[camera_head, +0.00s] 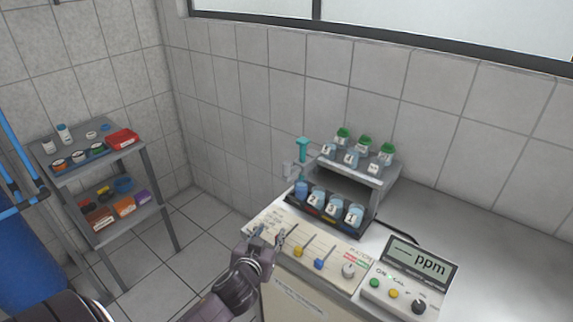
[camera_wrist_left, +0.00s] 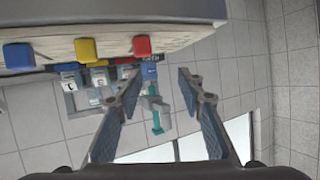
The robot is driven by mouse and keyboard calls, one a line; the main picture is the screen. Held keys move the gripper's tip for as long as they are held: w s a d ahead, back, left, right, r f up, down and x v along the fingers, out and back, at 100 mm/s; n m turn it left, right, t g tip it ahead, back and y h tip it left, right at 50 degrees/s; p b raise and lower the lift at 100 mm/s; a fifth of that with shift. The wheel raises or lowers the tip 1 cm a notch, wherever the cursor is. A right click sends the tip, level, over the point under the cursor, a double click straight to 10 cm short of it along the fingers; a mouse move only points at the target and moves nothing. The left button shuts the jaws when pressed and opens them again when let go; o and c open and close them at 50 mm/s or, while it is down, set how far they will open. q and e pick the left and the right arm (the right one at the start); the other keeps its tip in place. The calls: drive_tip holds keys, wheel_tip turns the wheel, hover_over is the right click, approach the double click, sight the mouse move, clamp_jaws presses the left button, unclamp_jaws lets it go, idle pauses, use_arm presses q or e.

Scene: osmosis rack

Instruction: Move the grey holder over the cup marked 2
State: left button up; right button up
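The grey holder (camera_head: 292,170) carries an upright teal probe (camera_head: 302,150) at the left end of the small rack. It sits above the leftmost blue cup (camera_head: 300,188). The cup that appears marked 2 (camera_head: 316,198) is just right of that cup in the front row. My left gripper (camera_head: 268,236) is in front of the rack, over the panel's left part, apart from the holder. In the left wrist view my left gripper (camera_wrist_left: 158,76) is open and empty, with the teal probe (camera_wrist_left: 157,116) seen beyond and between the fingers. My right gripper is not in view.
Two more numbered cups stand to the right in the front row. Green-capped bottles (camera_head: 364,146) stand on the rack's upper shelf (camera_head: 386,172). The panel has colored sliders (camera_head: 319,263); a ppm meter (camera_head: 420,262) stands right. The counter behind the meter is clear.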

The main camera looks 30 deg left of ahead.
sight(285, 169)
use_arm(q)
drive_tip(key=w+a+r+t, duration=0.1)
drive_tip(key=w+r, duration=0.2)
drive_tip(key=w+a+r+t+h, duration=0.1)
drive_tip(key=w+r+t, duration=0.1)
drive_tip(key=w+r, duration=0.1)
drive_tip(key=w+a+r+t, duration=0.2)
drive_tip(key=w+r, duration=0.1)
drive_tip(key=r, duration=0.2)
drive_tip(key=shift+w+m+h, duration=0.3)
drive_tip(key=shift+w+m, duration=0.05)
drive_tip(key=shift+m, duration=0.05)
drive_tip(key=w, duration=0.2)
drive_tip(key=w+a+p, duration=0.1)
drive_tip(key=w, duration=0.2)
drive_tip(key=shift+w+f, duration=0.1)
drive_tip(key=shift+w, duration=0.1)
drive_tip(key=shift+w+a+p, duration=0.15)
drive_tip(key=shift+w+p, duration=0.2)
drive_tip(key=shift+w, duration=0.45)
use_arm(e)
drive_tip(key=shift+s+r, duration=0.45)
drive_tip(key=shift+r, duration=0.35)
use_arm(q)
drive_tip(key=shift+c, duration=0.7)
drive_tip(key=c, duration=0.7)
clamp_jaws()
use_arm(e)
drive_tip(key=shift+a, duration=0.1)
